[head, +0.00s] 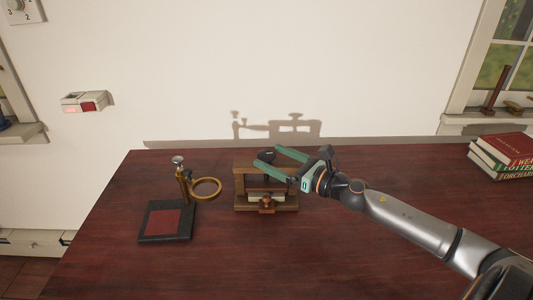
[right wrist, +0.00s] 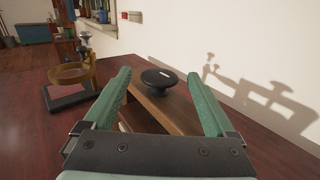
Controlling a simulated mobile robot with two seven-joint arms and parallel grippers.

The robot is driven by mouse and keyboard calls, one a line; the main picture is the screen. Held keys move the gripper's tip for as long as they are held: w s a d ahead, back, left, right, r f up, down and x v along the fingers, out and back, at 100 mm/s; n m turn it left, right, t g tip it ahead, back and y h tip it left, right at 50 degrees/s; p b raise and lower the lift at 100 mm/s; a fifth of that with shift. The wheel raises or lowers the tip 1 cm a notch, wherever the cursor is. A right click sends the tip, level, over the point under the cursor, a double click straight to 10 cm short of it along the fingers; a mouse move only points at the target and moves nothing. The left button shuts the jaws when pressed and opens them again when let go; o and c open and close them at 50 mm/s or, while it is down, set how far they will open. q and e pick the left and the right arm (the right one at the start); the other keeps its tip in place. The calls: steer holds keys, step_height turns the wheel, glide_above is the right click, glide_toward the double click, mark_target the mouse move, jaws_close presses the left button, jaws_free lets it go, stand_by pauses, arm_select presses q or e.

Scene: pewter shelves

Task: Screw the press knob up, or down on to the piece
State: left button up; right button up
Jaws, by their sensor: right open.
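The press (head: 240,184) is a small wooden frame standing on the table, left of my right arm. Its black round press knob (head: 257,155) is on top; in the right wrist view the knob (right wrist: 160,78) stands above the wooden top beam (right wrist: 172,112). My right gripper (head: 266,157) is open, its green fingers reaching over the press from the right. In the right wrist view the knob appears between the fingertips, and I see no contact. A pale strip and a brass fitting (head: 267,203) show low in the frame; I cannot tell whether the strip is the piece. My left gripper is not in view.
A brass ring stand (head: 207,188) on a black base with a red pad (head: 163,222) stands left of the press. Books (head: 503,155) are stacked at the far right of the dark red table (head: 210,265). The wall is close behind. The front table is clear.

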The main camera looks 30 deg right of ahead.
steer(key=shift+x, duration=1.3)
